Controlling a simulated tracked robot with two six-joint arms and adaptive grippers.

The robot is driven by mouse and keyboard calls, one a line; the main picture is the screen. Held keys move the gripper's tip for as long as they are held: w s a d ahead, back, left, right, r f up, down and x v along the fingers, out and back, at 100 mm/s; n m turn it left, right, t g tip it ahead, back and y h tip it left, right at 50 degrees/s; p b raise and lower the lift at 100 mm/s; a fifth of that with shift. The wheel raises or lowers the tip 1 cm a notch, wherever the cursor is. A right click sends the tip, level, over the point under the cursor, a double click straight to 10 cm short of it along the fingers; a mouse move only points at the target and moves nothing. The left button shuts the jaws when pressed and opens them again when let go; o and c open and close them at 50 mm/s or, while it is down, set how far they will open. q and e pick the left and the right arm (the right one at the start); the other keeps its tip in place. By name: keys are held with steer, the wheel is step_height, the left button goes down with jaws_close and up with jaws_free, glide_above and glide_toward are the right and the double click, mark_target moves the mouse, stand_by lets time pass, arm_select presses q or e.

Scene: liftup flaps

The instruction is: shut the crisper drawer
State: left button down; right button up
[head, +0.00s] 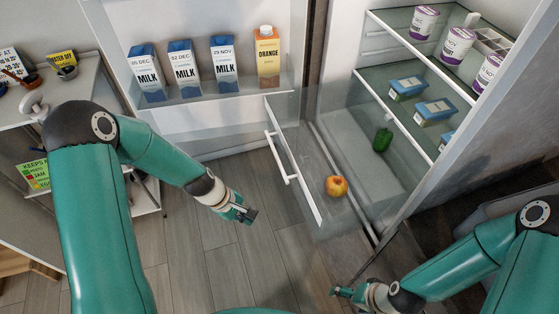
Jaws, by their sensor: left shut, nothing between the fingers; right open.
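The crisper drawer (305,200) is a clear bin pulled out from the bottom of the open fridge. Its front panel carries a white bar handle (277,158) and faces left. An apple (337,187) lies in its front part and a green pepper (382,139) lies further back. My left gripper (247,215) is shut and empty, to the left of and a little below the drawer front, apart from it. My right gripper (338,292) is open, low in the view below the drawer, touching nothing that I can see.
The open fridge door (196,120) stands behind the drawer, with milk cartons (185,67) and an orange carton (267,57) on its shelf. Fridge shelves at right hold yogurt cups (457,45) and blue tubs (435,110). A white shelf unit stands at left. Wooden floor (240,265) lies clear between my arms.

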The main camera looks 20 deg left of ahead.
arm_select(q)
steer(key=w+a+r+n+t+h, duration=0.35)
steer(key=w+r+n, duration=0.7)
steer(key=r, duration=0.35)
glide_toward(285, 162)
steer(key=shift+y, duration=0.25)
steer(key=x, duration=0.5)
steer(key=shift+s+d, duration=0.1)
steer(key=shift+s, duration=0.15)
steer(key=shift+w+d+f, duration=0.1)
steer(key=shift+w+d, duration=0.25)
steer(key=shift+d, duration=0.15)
